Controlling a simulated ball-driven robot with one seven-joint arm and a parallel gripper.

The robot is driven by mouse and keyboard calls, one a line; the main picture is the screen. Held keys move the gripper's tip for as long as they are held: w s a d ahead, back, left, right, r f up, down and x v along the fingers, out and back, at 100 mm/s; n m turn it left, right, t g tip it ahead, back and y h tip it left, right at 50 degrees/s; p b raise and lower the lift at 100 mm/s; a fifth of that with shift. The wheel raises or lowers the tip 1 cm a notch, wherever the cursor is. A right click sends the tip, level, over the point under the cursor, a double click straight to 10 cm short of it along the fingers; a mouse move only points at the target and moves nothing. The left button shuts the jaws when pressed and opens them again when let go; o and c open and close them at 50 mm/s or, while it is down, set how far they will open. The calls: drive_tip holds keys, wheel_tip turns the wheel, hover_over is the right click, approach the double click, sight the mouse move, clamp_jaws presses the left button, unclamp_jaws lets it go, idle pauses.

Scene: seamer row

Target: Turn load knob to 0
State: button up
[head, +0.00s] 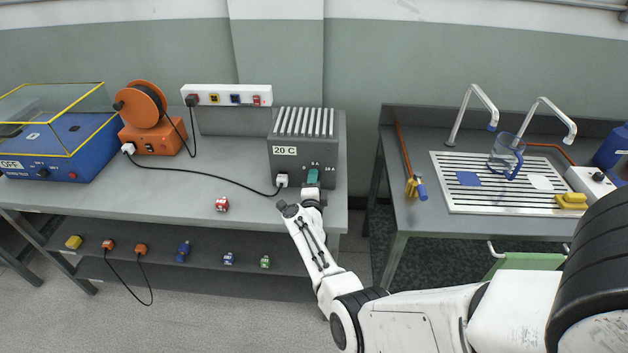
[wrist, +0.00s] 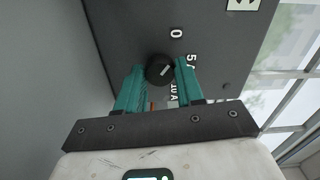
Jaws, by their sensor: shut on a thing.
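The load knob (wrist: 158,66) is a round black knob with a white pointer line on the dark grey face of the load box (head: 296,158). The printed labels 0 and 5 A stand above and to the right of it in the wrist view, with another label partly hidden below. The white line slants up and right, roughly toward the 5 A label. My gripper (wrist: 161,73) has its teal fingers on both sides of the knob and is shut on it. In the head view my gripper (head: 313,178) is at the box's front and hides the knob.
A white plug (head: 282,180) with a black cable sits in the box front, close left of my gripper. A red block (head: 222,204) lies on the bench (head: 180,207). An orange cable reel (head: 146,110) and a blue machine (head: 62,140) stand farther left.

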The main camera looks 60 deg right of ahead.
drive_tip(key=shift+a+n, duration=0.1)
drive_tip(key=shift+n, duration=0.6)
drive_tip(key=shift+f, duration=0.1)
drive_tip(key=o, duration=1)
drive_tip(key=shift+o, duration=0.2)
drive_tip(key=p+v, duration=0.4)
drive_tip(key=v, duration=0.6)
drive_tip(key=shift+s+a, duration=0.15)
drive_tip(key=shift+a, duration=0.15)
